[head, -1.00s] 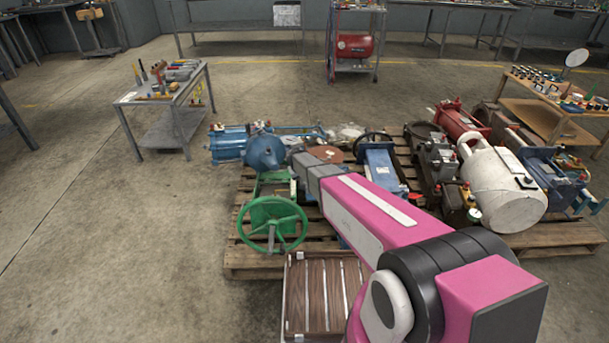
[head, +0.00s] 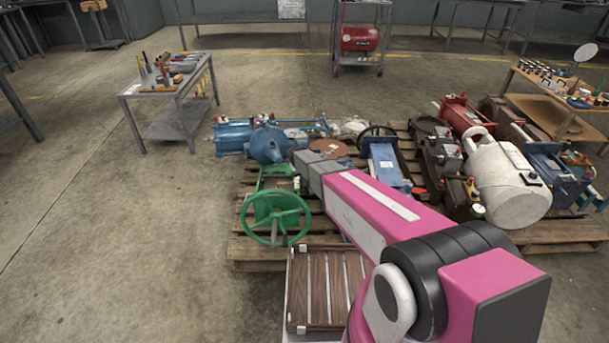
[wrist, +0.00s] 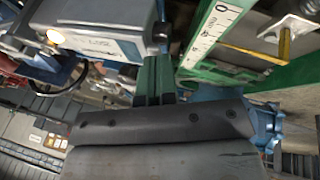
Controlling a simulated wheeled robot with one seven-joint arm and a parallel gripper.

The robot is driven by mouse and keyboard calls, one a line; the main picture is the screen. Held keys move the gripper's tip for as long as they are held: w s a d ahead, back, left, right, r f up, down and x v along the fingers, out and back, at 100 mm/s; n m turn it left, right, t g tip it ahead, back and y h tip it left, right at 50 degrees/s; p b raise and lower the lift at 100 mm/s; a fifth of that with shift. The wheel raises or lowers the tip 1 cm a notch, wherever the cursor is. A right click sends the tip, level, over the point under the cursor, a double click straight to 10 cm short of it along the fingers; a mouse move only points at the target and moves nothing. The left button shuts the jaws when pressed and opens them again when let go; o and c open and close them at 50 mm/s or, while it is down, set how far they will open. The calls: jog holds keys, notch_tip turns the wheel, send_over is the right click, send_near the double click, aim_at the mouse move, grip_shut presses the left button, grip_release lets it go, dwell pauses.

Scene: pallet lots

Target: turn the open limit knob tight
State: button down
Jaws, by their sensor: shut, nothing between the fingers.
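A green valve with a handwheel (head: 276,218) sits at the near left of the pallet. My gripper is at the end of the pink arm beside the valve's upper frame; its fingers are hidden in the head view. In the wrist view my gripper (wrist: 154,62) is shut and empty, its fingers pointing up between a grey labelled box (wrist: 98,28) and a green frame with a white scale (wrist: 210,32). A small dark knob-like part (wrist: 162,32) at the box's right corner is just beyond the fingertips. I cannot tell whether it is the open limit knob, nor whether the fingers touch it.
The pallet (head: 250,252) is crowded with blue, red and white machine parts, including a white cylinder (head: 510,185). A slatted wooden deck (head: 327,290) is in front. A tool table (head: 165,95) stands at the left. The floor on the left is clear.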

jog(key=w+v, duration=0.1)
jog(key=v, duration=1.2)
jog(key=s+d+r+m+g+y, duration=0.1)
jog(key=s+d+r, duration=0.3)
jog(key=s+d, duration=0.7)
jog(key=s+d+r+m+g+y, duration=0.1)
jog(key=s+d+r, duration=0.3)
jog(key=s+d, duration=0.7)
jog(key=s+m+g, duration=0.1)
jog(key=s, duration=0.4)
jog(key=shift+s+m+g, duration=0.3)
jog(key=shift+m, duration=0.1)
jog(key=shift+d, duration=0.1)
